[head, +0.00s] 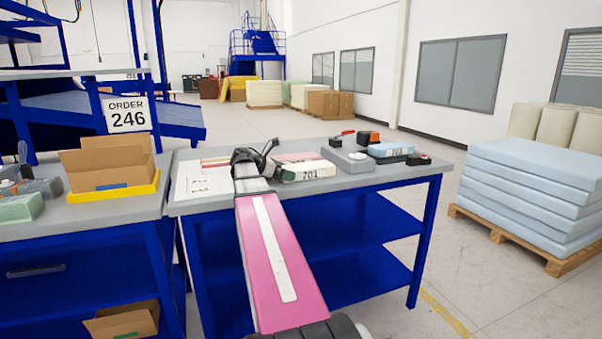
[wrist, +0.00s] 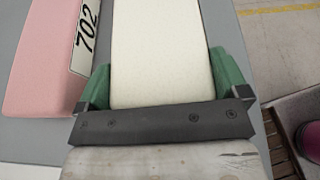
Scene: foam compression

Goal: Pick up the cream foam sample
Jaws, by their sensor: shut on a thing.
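The cream foam sample (head: 308,171), a block labelled 701, is at the worktable's back half in the head view, at the end of my arm. In the wrist view the cream foam (wrist: 162,40) lies between the two green fingers of my gripper (wrist: 162,78), which press on both its sides. My gripper (head: 274,164) also shows in the head view, partly hidden by my own wrist. I cannot tell whether the foam is clear of the tabletop.
A pink foam block (wrist: 45,60) labelled 702 lies close to the left. A grey device (head: 348,160), a blue foam block (head: 390,150) and small dark items stand to the right. Papers (head: 203,182) lie left. A cardboard box (head: 108,165) in a yellow tray is on the left table.

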